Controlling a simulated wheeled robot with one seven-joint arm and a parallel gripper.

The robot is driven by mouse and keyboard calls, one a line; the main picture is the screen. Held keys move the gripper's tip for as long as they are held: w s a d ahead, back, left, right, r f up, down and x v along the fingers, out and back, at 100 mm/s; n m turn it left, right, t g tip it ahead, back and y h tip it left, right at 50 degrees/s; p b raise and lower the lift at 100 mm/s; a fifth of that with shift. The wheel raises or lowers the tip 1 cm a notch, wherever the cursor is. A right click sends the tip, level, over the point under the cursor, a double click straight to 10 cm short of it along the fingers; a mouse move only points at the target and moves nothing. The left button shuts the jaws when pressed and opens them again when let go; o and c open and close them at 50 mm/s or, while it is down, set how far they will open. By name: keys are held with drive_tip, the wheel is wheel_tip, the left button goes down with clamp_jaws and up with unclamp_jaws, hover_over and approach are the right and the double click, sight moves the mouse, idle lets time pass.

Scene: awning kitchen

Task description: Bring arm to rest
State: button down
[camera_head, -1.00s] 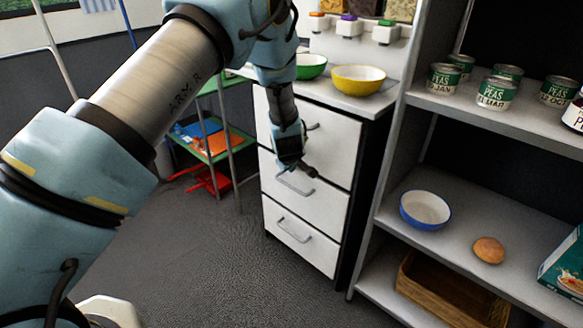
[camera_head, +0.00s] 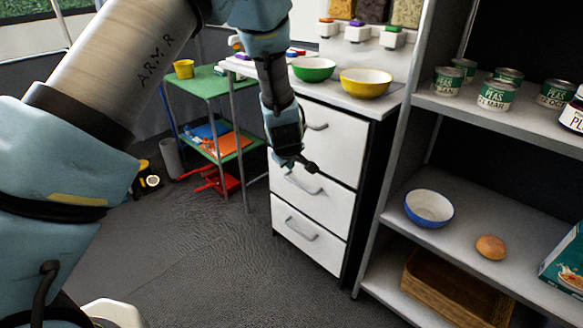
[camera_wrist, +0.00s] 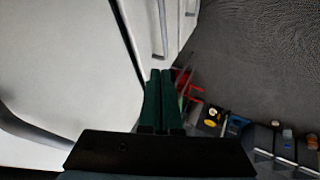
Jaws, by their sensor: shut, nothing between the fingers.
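My gripper (camera_head: 298,165) hangs at the end of my blue and grey arm, in front of the white drawer unit (camera_head: 318,145) in the head view. Its fingers look shut with nothing between them. In the wrist view, my gripper (camera_wrist: 160,75) shows two dark green fingers lying together, pointing along the white drawer fronts (camera_wrist: 85,60). A drawer handle (camera_wrist: 161,30) is just beyond the fingertips in that view. I cannot tell whether the fingers touch the unit.
A green bowl (camera_head: 313,69) and a yellow bowl (camera_head: 364,83) stand on the counter. At right, shelves (camera_head: 400,190) hold cans, a blue-rimmed bowl (camera_head: 429,208), a bun (camera_head: 490,247) and a basket (camera_head: 455,290). A green table (camera_head: 206,82) stands behind. The floor (camera_head: 200,265) in front is clear.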

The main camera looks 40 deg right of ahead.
drive_tip(key=shift+v, duration=0.8)
drive_tip(key=w+a+r+g+y, duration=0.1)
drive_tip(key=w+a+r, duration=0.15)
drive_tip(key=a, duration=0.45)
drive_tip(key=w+a+r, duration=0.2)
drive_tip(key=a+r, duration=0.1)
drive_tip(key=a, duration=0.4)
drive_tip(key=w+a+r+g+y, duration=0.1)
drive_tip(key=w+a+r, duration=0.1)
drive_tip(key=a, duration=0.6)
drive_tip(key=s+a+r+m+g+y, duration=0.15)
drive_tip(key=s+a, duration=0.25)
drive_tip(key=a, duration=0.4)
drive_tip(key=s+a+r+p, duration=0.1)
drive_tip(key=s+a+r, duration=0.2)
drive_tip(key=a, duration=0.6)
drive_tip(key=s+a+r+m+g+y, duration=0.1)
drive_tip(key=s+a+r, duration=0.25)
drive_tip(key=a, duration=0.45)
wheel_tip(320, 180, up, 16)
drive_tip(key=p, duration=1.7)
drive_tip(key=shift+s+a+t, duration=0.1)
drive_tip(key=shift+s+t, duration=0.05)
drive_tip(key=shift+t, duration=0.1)
